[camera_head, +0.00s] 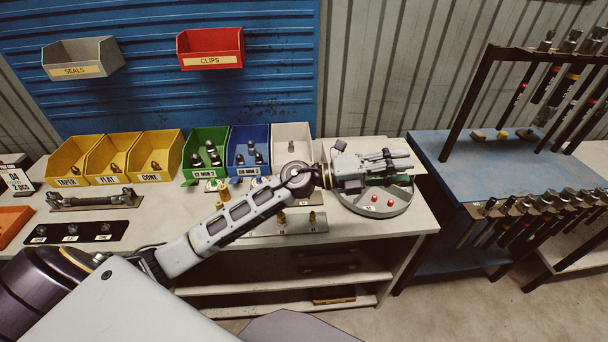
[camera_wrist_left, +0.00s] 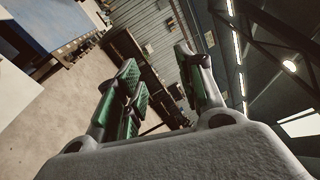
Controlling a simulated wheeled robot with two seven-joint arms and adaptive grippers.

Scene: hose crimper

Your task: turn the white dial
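I cannot clearly make out a white dial in either view. My left gripper (camera_head: 402,161) is above the round grey tray (camera_head: 372,213) at the right end of the white workbench, its fingers pointing right. In the left wrist view my left gripper (camera_wrist_left: 156,63) has its green-padded fingers apart with nothing between them. The arm and gripper hide part of the round tray and the bench behind it. My right gripper is not in view.
Yellow bins (camera_head: 111,159), a green bin (camera_head: 206,152), a blue bin (camera_head: 248,150) and a white bin (camera_head: 292,145) line the bench's back. A grey plate (camera_head: 285,227) with brass fittings lies below my arm. A blue table (camera_head: 480,165) with tool racks stands right, across a gap.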

